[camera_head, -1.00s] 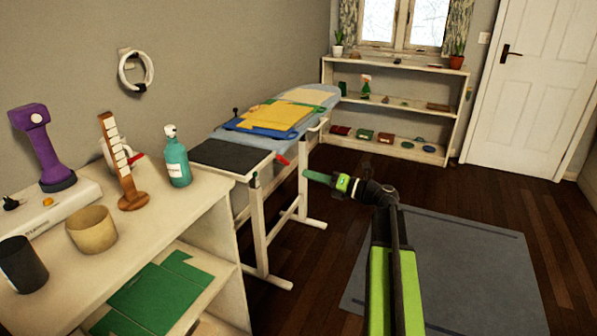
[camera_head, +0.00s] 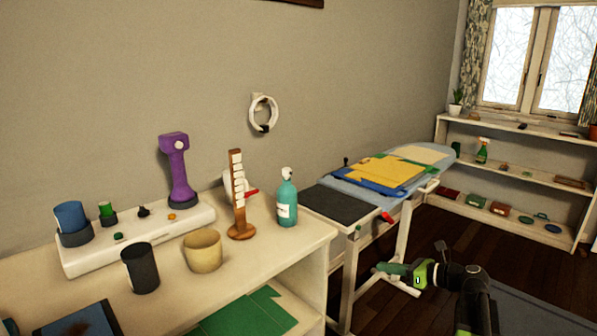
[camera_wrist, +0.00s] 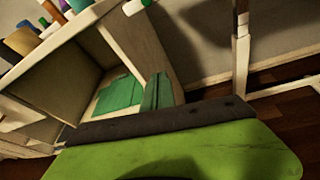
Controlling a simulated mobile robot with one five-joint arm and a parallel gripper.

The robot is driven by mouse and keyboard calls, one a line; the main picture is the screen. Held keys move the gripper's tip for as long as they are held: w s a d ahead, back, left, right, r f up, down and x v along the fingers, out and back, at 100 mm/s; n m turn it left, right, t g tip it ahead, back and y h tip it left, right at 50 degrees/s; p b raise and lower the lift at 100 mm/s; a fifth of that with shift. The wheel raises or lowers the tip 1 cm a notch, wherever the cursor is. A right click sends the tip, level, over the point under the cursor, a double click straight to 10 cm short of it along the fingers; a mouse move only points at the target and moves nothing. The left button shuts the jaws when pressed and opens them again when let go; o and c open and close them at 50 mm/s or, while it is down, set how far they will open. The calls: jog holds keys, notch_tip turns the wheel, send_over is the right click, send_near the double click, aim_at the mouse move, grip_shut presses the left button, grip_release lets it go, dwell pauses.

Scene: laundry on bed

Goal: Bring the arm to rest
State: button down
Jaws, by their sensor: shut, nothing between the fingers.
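My gripper (camera_head: 382,267) shows in the head view at the lower right, green and dark, pointing left. It is shut and empty, in front of the ironing board's white legs, apart from the shelf unit. My black and green arm comes up from the bottom right. In the wrist view, the green and black end of my gripper (camera_wrist: 160,122) fills the lower part. The picture does not show anything held in it.
A cream shelf unit (camera_head: 310,240) stands at the left with a purple device (camera_head: 177,170), a teal bottle (camera_head: 287,203) and cups on top. The ironing board (camera_head: 340,184) bears folded cloths (camera_head: 385,172). A low shelf (camera_head: 520,150) stands under the window.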

jog(key=s+a+f+n+g+h, duration=0.5)
jog(key=s+a+f+n, duration=0.3)
jog(key=n, duration=0.6)
jog(key=s+a+f+n+g+h, duration=0.45)
jog(key=s+a+f+n, duration=0.35)
jog(key=n, duration=0.5)
notch_tip(320, 180, up, 28)
jog(key=w+d+n+h+p, duration=0.1)
jog(key=d+p, duration=0.1)
jog(key=p, duration=2.6)
jog(key=shift+d+n+h+p, duration=0.3)
jog(key=shift+d+h+p, duration=0.05)
jog(key=shift+p, duration=0.05)
jog(key=shift+f, duration=0.15)
